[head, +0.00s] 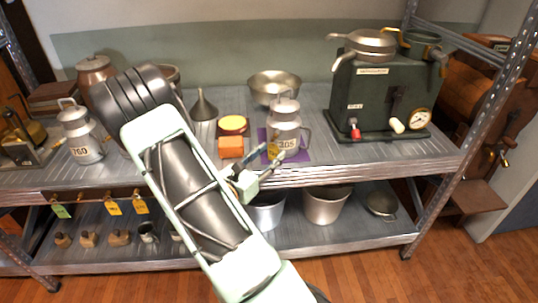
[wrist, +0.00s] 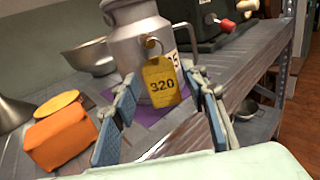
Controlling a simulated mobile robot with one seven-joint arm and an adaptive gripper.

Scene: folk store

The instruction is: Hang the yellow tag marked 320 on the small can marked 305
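The small can marked 305 (head: 285,123) is grey metal with a lid and stands upright near the shelf's front edge; it also shows in the wrist view (wrist: 128,48). The yellow tag marked 320 (wrist: 161,82) hangs upright against the can's front, its top at a brass-coloured knob or ring, and partly covers the 305 label. In the head view the tag (head: 273,151) is small beside that label. My gripper (wrist: 163,88) is open, with one blue-padded finger on each side of the tag and gaps between. The exact hanging contact is too small to tell.
A purple mat (head: 299,156) lies under the can. An orange block (head: 230,147) and a round yellow-topped tin (head: 233,125) stand left of it. A green machine (head: 375,97) stands right. A can marked 760 (head: 80,135) is far left. Other tags (head: 112,207) hang below the shelf edge.

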